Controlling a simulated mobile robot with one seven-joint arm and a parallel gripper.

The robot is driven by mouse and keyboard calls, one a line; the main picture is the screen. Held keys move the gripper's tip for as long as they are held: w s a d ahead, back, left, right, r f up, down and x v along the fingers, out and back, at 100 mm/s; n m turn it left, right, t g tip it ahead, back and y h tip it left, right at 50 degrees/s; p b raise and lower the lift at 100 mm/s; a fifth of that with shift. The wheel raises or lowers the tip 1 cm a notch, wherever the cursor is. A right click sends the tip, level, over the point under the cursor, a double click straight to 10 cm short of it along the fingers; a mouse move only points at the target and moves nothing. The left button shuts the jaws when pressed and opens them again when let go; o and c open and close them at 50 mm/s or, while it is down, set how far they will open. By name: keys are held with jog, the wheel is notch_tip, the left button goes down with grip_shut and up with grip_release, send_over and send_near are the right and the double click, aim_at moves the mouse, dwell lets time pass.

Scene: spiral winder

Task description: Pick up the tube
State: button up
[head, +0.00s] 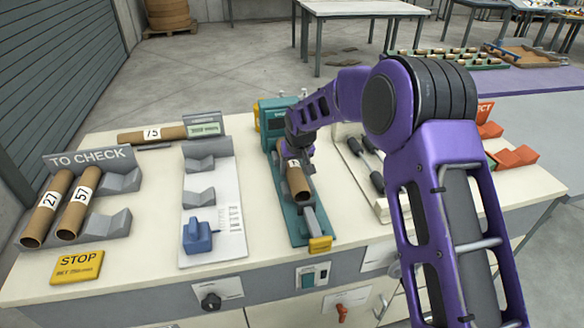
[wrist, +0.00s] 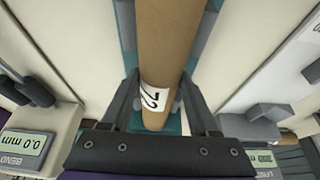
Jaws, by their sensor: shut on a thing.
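A brown cardboard tube (head: 300,184) with a white label lies lengthwise along the teal fixture (head: 291,226) in the middle of the bench. My gripper (head: 297,152) reaches down over it from behind. In the wrist view the tube (wrist: 172,40) runs between the two dark fingers of my gripper (wrist: 160,85), which are shut on it around its label. I cannot tell whether the tube touches the fixture's supports or is slightly raised.
Two tubes (head: 77,202) lie in the TO CHECK rack (head: 117,222) at the left. Another tube (head: 152,135) lies at the back by a display. A white gauge board (head: 226,185) stands left of the fixture; dark-handled tools (head: 367,165) lie right. A yellow STOP sign (head: 77,267) sits in front.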

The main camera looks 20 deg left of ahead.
aim_at(294, 166)
jog(key=shift+s+d+r, duration=0.15)
jog(key=shift+r, duration=0.35)
notch_tip(294, 166, up, 6)
jog(key=shift+f, duration=0.15)
jog(key=s+d, duration=0.3)
jog(key=s, duration=0.2)
jog(key=s+d+b, duration=0.1)
jog(key=s+d, duration=0.2)
jog(key=s, duration=0.3)
jog(key=s+d, duration=0.4)
jog(key=s, duration=0.1)
jog(key=shift+s+b, duration=0.3)
jog(key=shift+b, duration=0.05)
jog(key=shift+s+d+r, duration=0.3)
jog(key=shift+s+d, duration=0.05)
jog(key=shift+s, duration=0.15)
jog(key=shift+r, duration=0.1)
